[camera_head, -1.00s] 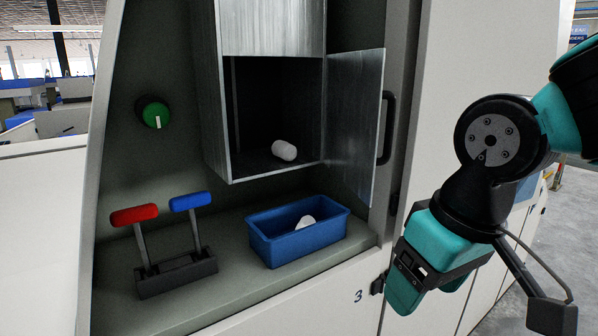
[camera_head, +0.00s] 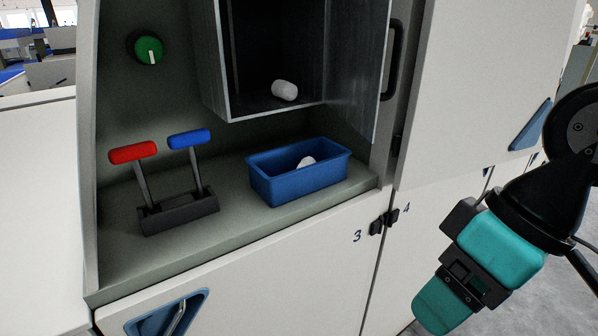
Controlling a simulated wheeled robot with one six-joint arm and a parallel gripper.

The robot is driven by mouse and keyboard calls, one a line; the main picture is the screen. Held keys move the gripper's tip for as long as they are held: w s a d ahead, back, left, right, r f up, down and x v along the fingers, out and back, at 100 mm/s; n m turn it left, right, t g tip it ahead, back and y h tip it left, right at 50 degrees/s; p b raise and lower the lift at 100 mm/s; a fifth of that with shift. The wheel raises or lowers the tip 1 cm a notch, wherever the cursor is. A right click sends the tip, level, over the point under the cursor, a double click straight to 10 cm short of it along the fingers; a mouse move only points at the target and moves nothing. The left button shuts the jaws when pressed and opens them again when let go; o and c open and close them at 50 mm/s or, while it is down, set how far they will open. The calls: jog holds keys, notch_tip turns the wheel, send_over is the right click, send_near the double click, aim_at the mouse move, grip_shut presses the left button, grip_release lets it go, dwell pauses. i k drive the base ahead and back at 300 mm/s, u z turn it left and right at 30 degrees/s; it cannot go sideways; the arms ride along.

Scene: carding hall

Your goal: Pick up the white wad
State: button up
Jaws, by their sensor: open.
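One white wad (camera_head: 285,90) lies on the floor of an open metal box (camera_head: 238,112) in the machine's recess, near its front edge. A second white piece (camera_head: 306,161) lies in a blue bin (camera_head: 300,187) below, partly hidden by the bin's front wall. My gripper (camera_head: 440,306), teal and black, is at the lower right, outside the recess and well apart from both white pieces. It is open, and nothing shows in it. It points down and left, seen from the side.
Red (camera_head: 133,152) and blue (camera_head: 189,139) levers stand on the ledge left of the bin. A green knob (camera_head: 148,49) is on the back wall. The box's metal door (camera_head: 352,95) stands open on its right side. A white cabinet panel (camera_head: 480,90) lies between my gripper and the recess.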

aim_at(283, 88)
jog(key=z, duration=1.45)
jog(key=i, duration=1.05)
jog(key=u, duration=2.9)
